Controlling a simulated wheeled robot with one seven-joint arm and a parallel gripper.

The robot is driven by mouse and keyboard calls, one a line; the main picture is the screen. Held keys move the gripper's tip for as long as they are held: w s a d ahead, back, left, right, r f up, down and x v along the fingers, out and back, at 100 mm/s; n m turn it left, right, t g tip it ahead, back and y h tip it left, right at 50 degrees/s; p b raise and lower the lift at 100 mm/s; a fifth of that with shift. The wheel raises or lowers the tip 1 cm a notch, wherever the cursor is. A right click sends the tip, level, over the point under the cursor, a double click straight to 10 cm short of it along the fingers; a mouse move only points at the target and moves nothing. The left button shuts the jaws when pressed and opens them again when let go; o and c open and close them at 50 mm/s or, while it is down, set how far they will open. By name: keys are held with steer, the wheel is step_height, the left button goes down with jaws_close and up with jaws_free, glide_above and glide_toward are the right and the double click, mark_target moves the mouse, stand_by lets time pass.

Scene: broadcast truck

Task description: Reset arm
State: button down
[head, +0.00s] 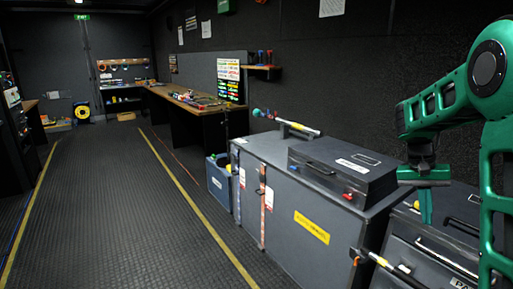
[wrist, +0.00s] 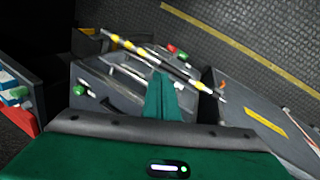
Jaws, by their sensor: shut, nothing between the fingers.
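My arm is green and raised at the right of the head view. My gripper (head: 426,205) points down over the dark grey case (head: 445,240) at the lower right, with its fingers together and nothing held. In the wrist view my gripper (wrist: 163,98) shows as a green wedge at the lower middle. I cannot tell whether the fingers touch the case.
A grey cabinet (head: 265,190) with a black case (head: 340,170) on top stands left of my gripper. A long workbench (head: 190,98) runs along the wall behind. The ribbed floor (head: 110,210) between the yellow lines is clear.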

steer(key=s+a+y, duration=0.1)
steer(key=s+a, duration=0.1)
steer(key=s, duration=0.8)
steer(key=s+a+n+t+y, duration=0.1)
steer(key=s+a, duration=0.2)
steer(key=s, duration=0.7)
steer(key=s+a+t+y, duration=0.1)
steer(key=s+a, duration=0.2)
steer(key=s, duration=0.7)
steer(key=shift+s+a+f, duration=0.2)
steer(key=shift+s+a, duration=0.05)
steer(key=shift+s, duration=0.1)
steer(key=shift+w+f, duration=0.25)
steer(key=shift+w, duration=0.35)
